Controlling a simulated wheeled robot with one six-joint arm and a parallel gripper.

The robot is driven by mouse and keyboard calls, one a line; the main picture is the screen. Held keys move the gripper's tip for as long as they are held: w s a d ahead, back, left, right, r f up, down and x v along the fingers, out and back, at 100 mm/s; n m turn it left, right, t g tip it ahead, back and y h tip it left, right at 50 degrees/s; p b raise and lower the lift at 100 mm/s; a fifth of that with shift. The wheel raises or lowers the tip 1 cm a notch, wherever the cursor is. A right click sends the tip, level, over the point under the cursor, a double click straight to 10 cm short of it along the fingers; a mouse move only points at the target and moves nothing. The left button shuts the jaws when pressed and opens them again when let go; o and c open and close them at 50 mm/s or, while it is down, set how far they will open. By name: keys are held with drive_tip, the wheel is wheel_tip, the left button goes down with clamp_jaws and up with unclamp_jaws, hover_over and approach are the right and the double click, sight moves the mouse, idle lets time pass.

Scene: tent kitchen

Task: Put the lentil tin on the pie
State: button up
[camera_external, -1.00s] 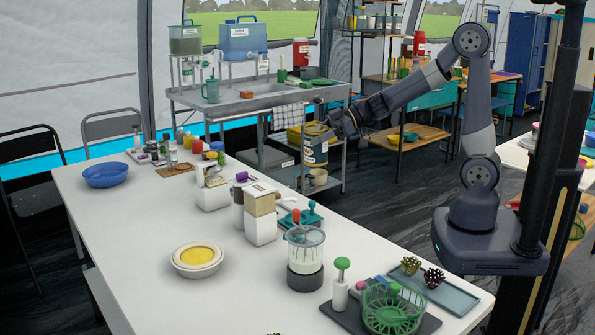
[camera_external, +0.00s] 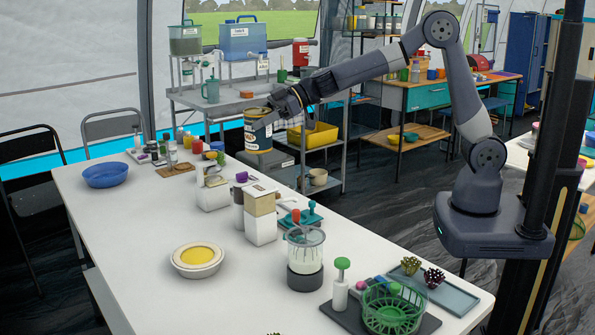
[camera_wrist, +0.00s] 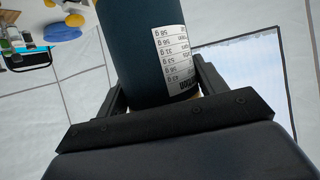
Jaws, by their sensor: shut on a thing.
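My gripper (camera_external: 274,112) is shut on the lentil tin (camera_external: 257,133), a dark blue cylinder with a yellowish band near its top. The tin is upright in the air, above and behind the far edge of the white table. In the wrist view the tin (camera_wrist: 143,45) sits between the two black fingers, with a white printed label showing on its side. The pie (camera_external: 198,256) has a round yellow top in a pale dish. It stands on the near left part of the table, well in front of and below the tin, with nothing on it.
The white table (camera_external: 130,230) has free room around the pie. A coffee machine (camera_external: 262,215), a grinder-like appliance (camera_external: 213,188) and a blender (camera_external: 305,258) stand right of and behind the pie. A blue bowl (camera_external: 107,175) is at the far left. A steel sink bench (camera_external: 230,98) stands behind.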

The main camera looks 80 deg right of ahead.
drive_tip(key=w+a+f+n+g+y+p, duration=0.1)
drive_tip(key=w+a+p, duration=0.2)
drive_tip(key=a, duration=0.9)
drive_tip(key=w+a+f+n+y+p, duration=0.1)
drive_tip(key=w+a+y+p, duration=0.15)
drive_tip(key=a, duration=1.05)
drive_tip(key=shift+h, duration=0.45)
drive_tip(key=f, duration=0.5)
drive_tip(key=f+p, duration=0.1)
drive_tip(key=f, duration=0.4)
drive_tip(key=w+f, duration=0.1)
drive_tip(key=f, duration=0.4)
drive_tip(key=shift+a+f, duration=0.1)
drive_tip(key=shift+a, duration=0.15)
drive_tip(key=shift+f+b, duration=0.25)
drive_tip(key=shift+b, duration=0.1)
drive_tip(key=o, duration=1.4)
drive_tip(key=shift+s, duration=0.1)
drive_tip(key=shift+o, duration=0.2)
drive_tip(key=shift+r, duration=0.1)
